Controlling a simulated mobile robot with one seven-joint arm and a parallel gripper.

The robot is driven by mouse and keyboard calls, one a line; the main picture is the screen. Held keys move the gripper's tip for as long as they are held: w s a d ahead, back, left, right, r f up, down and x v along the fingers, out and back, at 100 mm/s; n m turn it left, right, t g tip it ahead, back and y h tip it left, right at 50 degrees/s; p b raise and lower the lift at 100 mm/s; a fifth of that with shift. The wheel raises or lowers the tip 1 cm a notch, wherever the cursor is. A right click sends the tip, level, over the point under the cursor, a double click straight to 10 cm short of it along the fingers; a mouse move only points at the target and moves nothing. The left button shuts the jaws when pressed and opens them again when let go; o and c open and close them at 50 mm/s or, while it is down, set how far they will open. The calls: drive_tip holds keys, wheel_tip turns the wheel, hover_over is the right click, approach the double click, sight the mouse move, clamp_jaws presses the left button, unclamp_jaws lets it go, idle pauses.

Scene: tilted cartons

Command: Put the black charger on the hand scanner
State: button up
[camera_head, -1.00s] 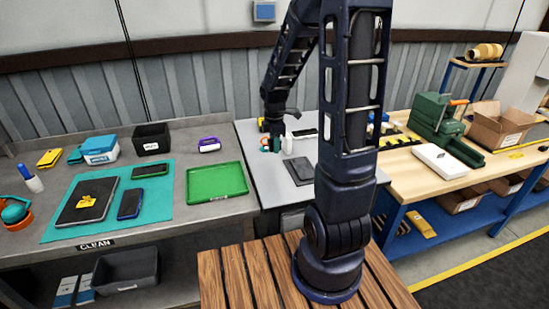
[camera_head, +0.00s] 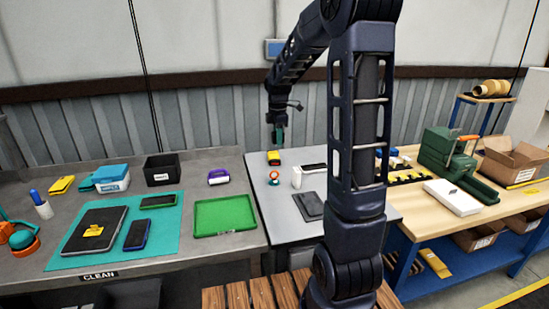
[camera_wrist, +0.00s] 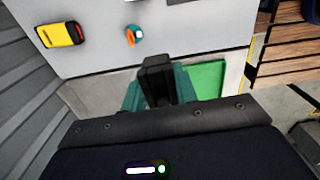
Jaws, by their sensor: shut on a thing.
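My gripper (camera_wrist: 158,92) has teal fingers shut on the black charger (camera_wrist: 157,75), a dark block held between them in the wrist view. In the head view my gripper (camera_head: 278,136) hangs above the back edge of the grey table; the charger is too small to make out there. A yellow and black device with a red end, which looks like the hand scanner (camera_wrist: 60,34), lies flat on the table in the wrist view. In the head view the hand scanner (camera_head: 273,157) lies at the table's back left, just below my gripper and apart from it.
A small orange, white and teal object (camera_head: 274,177) stands near the scanner. A white object (camera_head: 297,177) and a dark flat tablet (camera_head: 309,206) are further right and forward. A green tray (camera_head: 225,216) lies on the left bench. Bare table surrounds the scanner.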

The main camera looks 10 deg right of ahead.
drive_tip(key=w+d+r, duration=0.2)
drive_tip(key=w, duration=1.2)
hover_over(274, 155)
drive_tip(key=f, duration=0.1)
wheel_tip(274, 155, down, 20)
drive_tip(key=shift+s+a+f, duration=0.1)
drive_tip(key=shift+f, duration=0.15)
drive_tip(key=o, duration=0.8)
drive_tip(key=shift+o, duration=0.9)
